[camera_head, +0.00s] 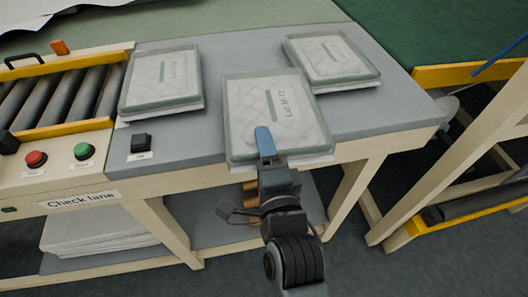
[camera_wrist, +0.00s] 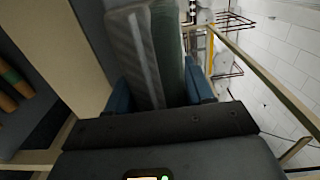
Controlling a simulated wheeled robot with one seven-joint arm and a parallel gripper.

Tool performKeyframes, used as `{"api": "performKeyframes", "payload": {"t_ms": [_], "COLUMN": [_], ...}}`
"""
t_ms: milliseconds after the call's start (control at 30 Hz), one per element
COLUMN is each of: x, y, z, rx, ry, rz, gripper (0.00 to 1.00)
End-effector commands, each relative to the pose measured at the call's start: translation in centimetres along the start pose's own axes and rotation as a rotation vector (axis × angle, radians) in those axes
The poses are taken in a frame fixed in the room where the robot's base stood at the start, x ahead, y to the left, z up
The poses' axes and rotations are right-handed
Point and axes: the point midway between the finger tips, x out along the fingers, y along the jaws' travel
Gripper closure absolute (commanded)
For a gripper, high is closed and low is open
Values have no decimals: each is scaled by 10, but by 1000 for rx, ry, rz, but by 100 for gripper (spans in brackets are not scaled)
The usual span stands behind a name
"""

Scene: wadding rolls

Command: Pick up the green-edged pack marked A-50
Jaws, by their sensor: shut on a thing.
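Three clear-wrapped white packs with green edges are on the grey table top: a front pack (camera_head: 254,104), a left pack (camera_head: 150,88) and a right pack (camera_head: 325,52). The front pack's label seems to read "Lot M-72"; the other two labels are too small to read surely, so I cannot tell which is A-50. My gripper (camera_head: 266,142) is shut on the near edge of the front pack, one blue finger on top. In the wrist view the pack (camera_wrist: 146,55) stands between both blue fingers of my gripper (camera_wrist: 160,95). Whether it is raised off the table is unclear.
The grey table top (camera_head: 205,132) holds a small black switch box (camera_head: 141,143). A roller conveyor (camera_head: 65,95) with red and green buttons is at left, above a "Check lane" sign. A cream and yellow frame (camera_head: 450,150) stands at right. White sheets (camera_head: 100,232) lie on the lower shelf.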

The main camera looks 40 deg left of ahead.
Motion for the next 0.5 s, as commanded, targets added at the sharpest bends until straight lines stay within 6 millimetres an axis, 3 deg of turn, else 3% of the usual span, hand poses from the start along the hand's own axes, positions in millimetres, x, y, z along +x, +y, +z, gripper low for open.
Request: {"api": "performKeyframes", "payload": {"t_ms": [100,500], "x": [0,0], "y": [16,20], "z": [1,0], "rx": [0,0], "ry": [-1,0], "rz": [0,-1], "gripper": [80,80]}}
